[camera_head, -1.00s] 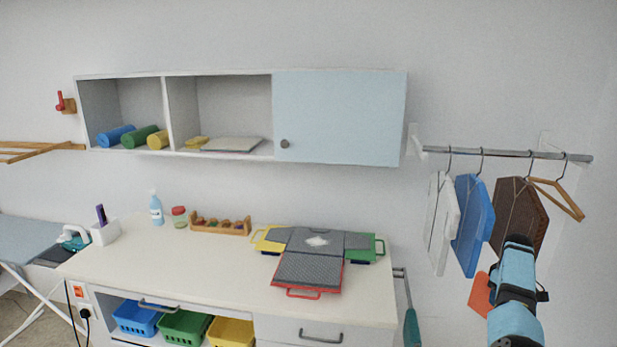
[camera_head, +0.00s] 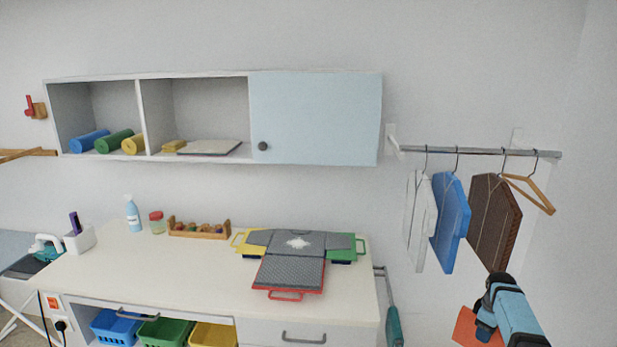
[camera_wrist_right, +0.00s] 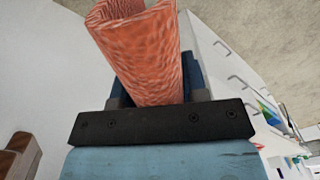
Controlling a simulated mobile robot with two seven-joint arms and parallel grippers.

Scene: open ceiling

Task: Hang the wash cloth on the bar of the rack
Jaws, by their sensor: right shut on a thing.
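The wash cloth (camera_head: 474,329) is orange-red and hangs from my right gripper (camera_head: 488,318), low at the right of the head view. In the right wrist view the cloth (camera_wrist_right: 145,50) is folded into a curved shape between the fingers, which are shut on it. The bar (camera_head: 470,152) of the rack is a grey metal rail on the right wall, well above my right gripper. The cloth is apart from it. My left gripper is not in view.
A white garment (camera_head: 418,220), a blue one (camera_head: 450,222), a brown one (camera_head: 493,222) and a bare wooden hanger (camera_head: 530,192) hang from the bar. The counter (camera_head: 180,268) is at the left, with a grey folding board (camera_head: 290,272) on it. A wall cabinet (camera_head: 315,118) is above.

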